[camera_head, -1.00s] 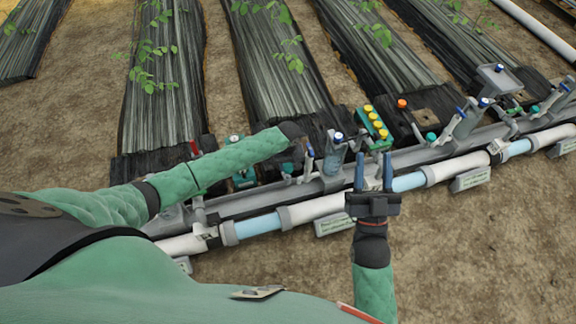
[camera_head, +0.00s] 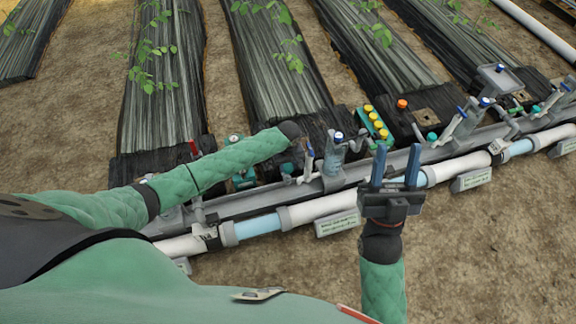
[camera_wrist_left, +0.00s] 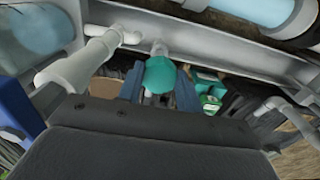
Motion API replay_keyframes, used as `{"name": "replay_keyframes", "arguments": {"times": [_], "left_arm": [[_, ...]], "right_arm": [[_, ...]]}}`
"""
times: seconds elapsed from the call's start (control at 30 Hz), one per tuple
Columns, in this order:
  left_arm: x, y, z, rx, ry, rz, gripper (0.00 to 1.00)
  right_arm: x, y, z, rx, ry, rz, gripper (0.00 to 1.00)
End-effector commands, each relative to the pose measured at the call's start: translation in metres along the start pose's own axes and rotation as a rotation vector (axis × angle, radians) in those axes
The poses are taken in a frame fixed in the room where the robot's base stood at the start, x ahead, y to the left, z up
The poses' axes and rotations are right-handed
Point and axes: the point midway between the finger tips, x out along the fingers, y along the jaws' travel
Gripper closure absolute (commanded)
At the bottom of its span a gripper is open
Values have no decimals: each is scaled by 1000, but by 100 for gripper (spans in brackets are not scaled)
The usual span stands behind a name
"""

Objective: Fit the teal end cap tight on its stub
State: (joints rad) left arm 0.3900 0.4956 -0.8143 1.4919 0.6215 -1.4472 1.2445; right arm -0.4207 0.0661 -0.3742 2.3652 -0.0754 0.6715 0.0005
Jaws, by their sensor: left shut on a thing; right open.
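The teal end cap (camera_wrist_left: 160,72) is held between the blue fingers of my left gripper (camera_wrist_left: 159,88) in the left wrist view. A short grey stub (camera_wrist_left: 158,47) comes down from the grey rail just beyond the cap, in line with it. The two look very close or touching; I cannot tell how far the cap is on. In the head view my left forearm and dark wrist hide the left fingers. My right gripper (camera_head: 396,178) is open and empty, blue fingers up, in front of the white and blue pipe.
The pipe (camera_head: 330,207) runs along the grey rail (camera_head: 250,203), with upright valves and a clear filter (camera_head: 335,155) on it. A green tray with yellow caps (camera_head: 375,124) stands behind. A white pipe branch (camera_wrist_left: 85,62) is left of the cap. Bare soil lies in front.

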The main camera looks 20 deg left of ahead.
Motion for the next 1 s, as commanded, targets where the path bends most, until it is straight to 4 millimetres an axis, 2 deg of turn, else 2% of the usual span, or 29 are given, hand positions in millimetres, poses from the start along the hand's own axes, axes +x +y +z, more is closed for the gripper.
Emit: {"name": "replay_keyframes", "arguments": {"times": [0.07,0.3,0.53,0.9,1.0], "left_arm": [[2,0,1,-1,-2,-1,86],[10,0,1,0,-1,0,86],[18,0,1,1,-1,-1,86],[27,0,1,0,-2,0,86],[28,0,1,0,-1,0,86]], "right_arm": [[1,0,6,2,-27,2,56],[-18,0,43,9,-153,7,56],[-33,1,66,16,-243,15,56],[-59,1,91,24,-360,25,56],[-60,1,93,24,-366,25,56]]}}
